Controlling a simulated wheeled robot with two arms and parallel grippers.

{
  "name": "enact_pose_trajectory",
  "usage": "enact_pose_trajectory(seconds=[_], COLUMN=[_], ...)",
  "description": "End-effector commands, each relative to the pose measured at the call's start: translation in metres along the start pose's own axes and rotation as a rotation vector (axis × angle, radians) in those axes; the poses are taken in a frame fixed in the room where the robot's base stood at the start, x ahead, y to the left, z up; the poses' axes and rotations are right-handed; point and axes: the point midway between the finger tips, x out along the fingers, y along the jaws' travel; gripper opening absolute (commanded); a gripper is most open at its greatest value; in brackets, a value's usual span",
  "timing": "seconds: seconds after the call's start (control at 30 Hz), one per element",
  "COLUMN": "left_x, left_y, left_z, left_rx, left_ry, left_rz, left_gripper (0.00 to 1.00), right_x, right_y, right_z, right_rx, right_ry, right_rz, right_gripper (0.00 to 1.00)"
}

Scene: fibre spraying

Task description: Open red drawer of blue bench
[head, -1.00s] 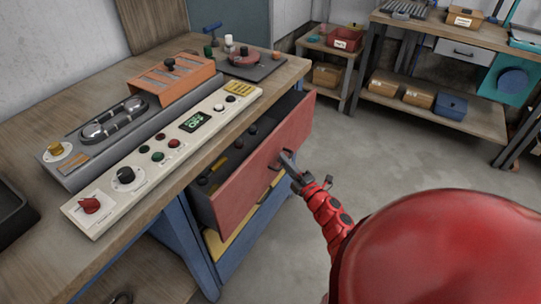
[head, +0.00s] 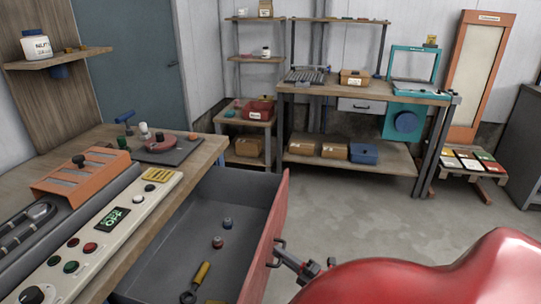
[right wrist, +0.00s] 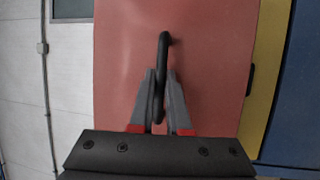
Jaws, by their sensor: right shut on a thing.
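The red drawer (head: 268,238) of the blue bench stands pulled out in the head view, its grey inside showing. Its red front fills the middle of the right wrist view (right wrist: 210,60). The dark handle (head: 277,252) is on that front and shows as a bar in the right wrist view (right wrist: 164,50). My right gripper (right wrist: 160,98) is shut on the handle, one finger on each side. It also shows in the head view (head: 286,257). The bench's blue body shows at the right edge of the right wrist view (right wrist: 300,100). My left gripper is not in view.
Inside the drawer lie a yellow-handled tool (head: 196,282) and small capped items (head: 222,232). A control panel (head: 112,220) is on the wooden bench top (head: 200,160). Bare floor (head: 385,225) lies right of the drawer. A workbench (head: 370,92) stands at the back.

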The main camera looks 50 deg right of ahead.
Motion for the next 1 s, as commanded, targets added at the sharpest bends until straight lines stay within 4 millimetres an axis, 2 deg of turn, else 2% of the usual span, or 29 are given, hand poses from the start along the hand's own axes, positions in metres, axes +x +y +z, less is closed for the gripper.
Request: enact_pose_trajectory(seconds=[0.43, 0.47, 0.53, 0.87, 1.0], left_x=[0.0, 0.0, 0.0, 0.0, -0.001], left_y=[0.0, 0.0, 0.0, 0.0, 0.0], left_z=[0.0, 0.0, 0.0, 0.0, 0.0], left_rx=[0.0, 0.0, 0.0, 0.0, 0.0], left_ry=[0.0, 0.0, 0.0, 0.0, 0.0], left_rz=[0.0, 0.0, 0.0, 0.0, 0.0], left_gripper=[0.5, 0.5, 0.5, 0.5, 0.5], right_x=[-0.004, -0.004, -0.004, -0.006, -0.022], right_y=[0.001, 0.001, 0.001, 0.001, 0.0], right_z=[0.002, 0.002, 0.002, 0.002, 0.002], right_rx=[-0.001, -0.001, -0.001, -0.001, 0.0], right_ry=[-0.001, -0.001, -0.001, 0.0, 0.0], right_rz=[0.0, 0.0, 0.0, -0.001, -0.003], right_gripper=[0.0, 0.17, 0.27, 0.27, 0.27])
